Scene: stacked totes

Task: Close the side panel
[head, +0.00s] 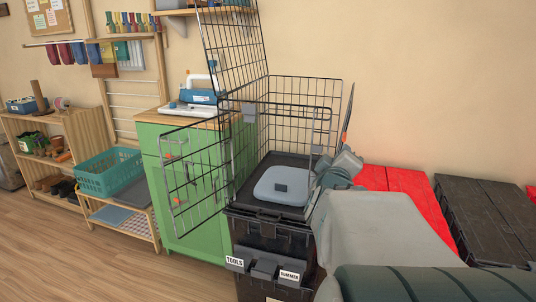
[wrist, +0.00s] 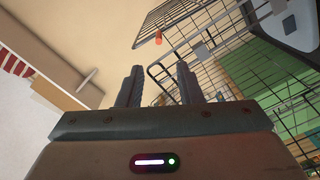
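A black wire crate (head: 305,100) stands on stacked dark totes (head: 270,235). Its top panel (head: 232,45) stands raised. A wire panel with orange latches (head: 195,175) is swung out at the left front. Another panel (head: 347,112), seen nearly edge-on with an orange latch, sticks out at the right side. I cannot tell which one the task calls the side panel. My gripper (head: 343,165) is at the crate's right side, near that panel. In the wrist view my gripper (wrist: 158,85) has its fingers apart and empty, with crate wires (wrist: 215,50) beyond them.
A grey-blue pad (head: 283,187) lies in the crate. A green cabinet (head: 190,235) stands behind the left panel. Red (head: 395,185) and dark lids (head: 485,210) lie to the right. Open wooden floor (head: 100,265) is at left front.

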